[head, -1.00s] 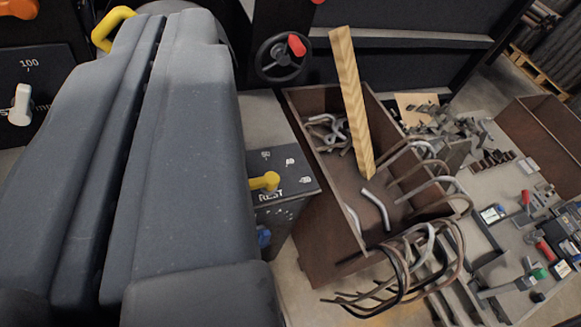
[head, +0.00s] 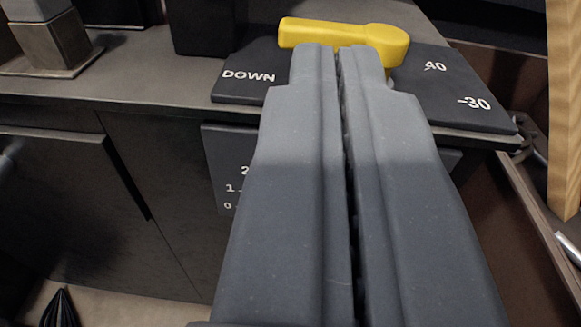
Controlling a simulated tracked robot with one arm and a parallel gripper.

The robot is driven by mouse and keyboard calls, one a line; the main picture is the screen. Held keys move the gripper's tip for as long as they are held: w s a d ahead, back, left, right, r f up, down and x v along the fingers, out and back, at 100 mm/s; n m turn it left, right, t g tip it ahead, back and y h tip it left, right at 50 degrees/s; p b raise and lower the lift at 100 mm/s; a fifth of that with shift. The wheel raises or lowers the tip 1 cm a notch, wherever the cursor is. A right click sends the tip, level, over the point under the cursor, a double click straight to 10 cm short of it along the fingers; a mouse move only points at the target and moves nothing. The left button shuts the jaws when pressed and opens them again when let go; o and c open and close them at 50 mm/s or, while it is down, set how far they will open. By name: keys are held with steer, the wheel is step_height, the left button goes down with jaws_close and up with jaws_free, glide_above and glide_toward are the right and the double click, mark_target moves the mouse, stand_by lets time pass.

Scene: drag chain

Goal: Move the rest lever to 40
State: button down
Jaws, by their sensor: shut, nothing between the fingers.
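The yellow lever (head: 330,31) lies across the top of a dark panel (head: 445,85). Its thick rounded end is on the right and its arm reaches left. The panel is marked "DOWN" left of my gripper, and "40" and "-30" to its right. My gripper (head: 341,50) is shut and empty, its fingertips at the near side of the lever in the picture. Whether they touch it, I cannot tell. The fingers hide the middle of the panel, and no "REST" label shows now.
A lower dark plate with a scale (head: 222,168) sits on the front face below, partly behind my fingers. A grey counter (head: 120,85) runs left, with a dark block (head: 207,27) on it. A wooden stick (head: 563,110) stands in the brown bin (head: 500,215) at right.

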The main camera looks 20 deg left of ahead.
step_height(320, 180, down, 5)
steer(key=s, duration=0.2)
steer(key=b+x, duration=0.3)
steer(key=x, duration=1)
steer(key=shift+w+d+r+m+b, duration=0.15)
steer(key=shift+w+r+m+b, duration=0.15)
steer(key=shift+w, duration=0.15)
